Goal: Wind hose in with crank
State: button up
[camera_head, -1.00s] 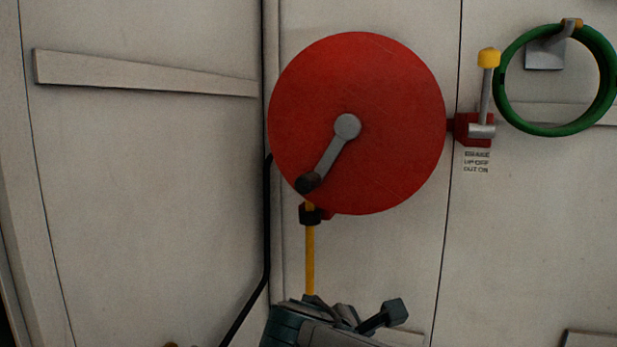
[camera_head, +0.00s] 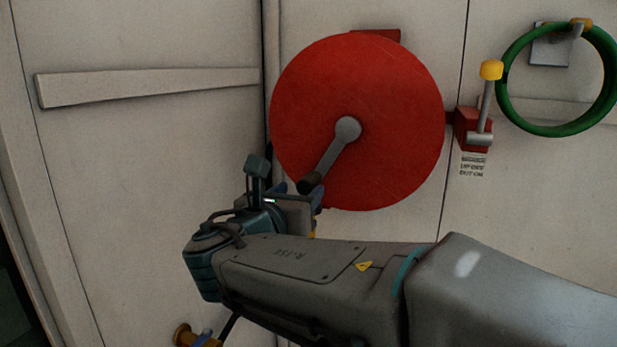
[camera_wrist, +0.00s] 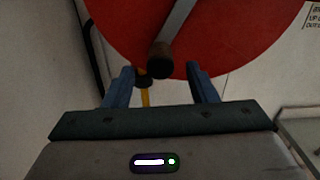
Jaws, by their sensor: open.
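A red hose reel (camera_head: 385,120) is mounted on the wall, with a grey crank arm (camera_head: 333,155) slanting down and left from its hub. The crank's dark knob (camera_head: 310,183) is at the lower left of the reel. My gripper (camera_head: 304,196) is just below and beside the knob. In the wrist view my gripper (camera_wrist: 164,84) is open, with the knob (camera_wrist: 160,60) ahead of the gap between its blue fingers. The yellow hose (camera_wrist: 145,97) hangs below the reel, mostly hidden by my arm in the head view.
A brake lever with a yellow knob (camera_head: 491,70) stands on a red bracket (camera_head: 472,130) right of the reel. A green hose coil (camera_head: 505,90) hangs farther right. A brass fitting (camera_head: 184,335) is low on the left. The left wall panel is mostly clear.

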aim_at(303, 188)
jog(key=shift+p+x, duration=0.45)
jog(key=shift+x, duration=2.3)
grip_shut()
